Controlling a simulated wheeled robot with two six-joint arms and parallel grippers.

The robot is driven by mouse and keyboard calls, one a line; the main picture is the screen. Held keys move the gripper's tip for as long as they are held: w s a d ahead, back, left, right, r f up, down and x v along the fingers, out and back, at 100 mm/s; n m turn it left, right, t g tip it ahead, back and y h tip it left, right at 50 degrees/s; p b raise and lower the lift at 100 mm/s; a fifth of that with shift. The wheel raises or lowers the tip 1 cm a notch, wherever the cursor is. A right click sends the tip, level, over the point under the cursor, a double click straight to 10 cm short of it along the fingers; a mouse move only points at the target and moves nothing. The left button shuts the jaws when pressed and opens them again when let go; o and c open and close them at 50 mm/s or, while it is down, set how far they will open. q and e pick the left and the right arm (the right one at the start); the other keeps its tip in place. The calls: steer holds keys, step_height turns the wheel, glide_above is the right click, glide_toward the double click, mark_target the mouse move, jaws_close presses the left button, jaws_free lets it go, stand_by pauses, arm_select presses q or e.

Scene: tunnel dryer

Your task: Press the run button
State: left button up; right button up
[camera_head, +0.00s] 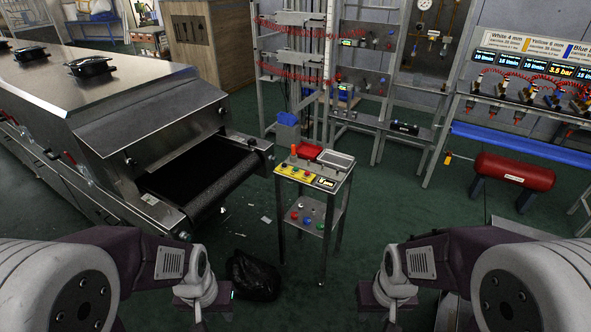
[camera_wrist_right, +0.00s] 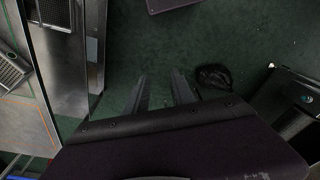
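A small metal control stand (camera_head: 340,204) stands at the middle of the head view. Its top has a yellow strip with small buttons (camera_head: 297,172) and a small dark display (camera_head: 326,183). Labels are too small to read, so I cannot tell which is the run button. In the wrist view, the right gripper's fingers (camera_wrist_right: 162,92) are apart and empty.
The dryer (camera_head: 120,100) with its black conveyor belt (camera_head: 205,172) is left of the stand. A black bag (camera_head: 254,275) lies on the floor before it. Metal racks (camera_head: 350,60) and a red tank (camera_head: 512,172) stand behind and right. Green floor is clear right of the stand.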

steer(key=shift+s, duration=0.25)
jaws_close()
steer(key=shift+w, duration=0.2)
stand_by(1.1)
